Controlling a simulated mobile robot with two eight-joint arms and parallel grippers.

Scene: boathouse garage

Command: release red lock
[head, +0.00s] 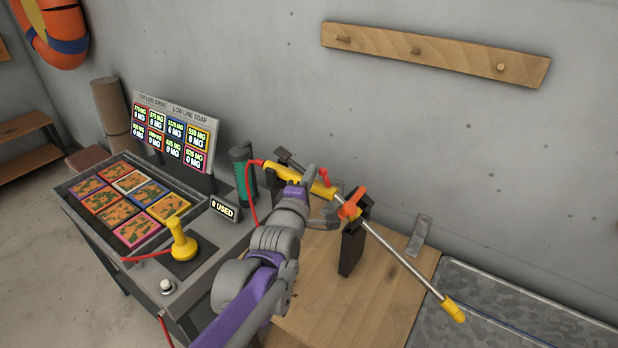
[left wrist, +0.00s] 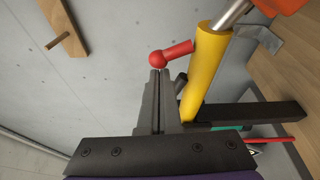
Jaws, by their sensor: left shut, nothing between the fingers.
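A lance with a yellow grip (head: 298,178) rests slanting on dark supports on the wooden bench. The red lock, a short lever with a round knob (head: 324,173), sticks out from the yellow grip; it also shows in the left wrist view (left wrist: 174,53). My left gripper (head: 311,174) is shut and empty beside the grip. In the left wrist view its closed fingertips (left wrist: 159,72) are right at the red knob; whether they touch it I cannot tell. My right gripper is not in view.
An orange-red piece (head: 351,205) sits on the lance at the dark front support (head: 352,247). A yellow joystick (head: 181,240), a tray of coloured tiles (head: 92,238) and a green cylinder (head: 243,172) are left. A peg rail (head: 440,55) hangs on the wall. The wooden bench top (head: 385,300) is clear in front.

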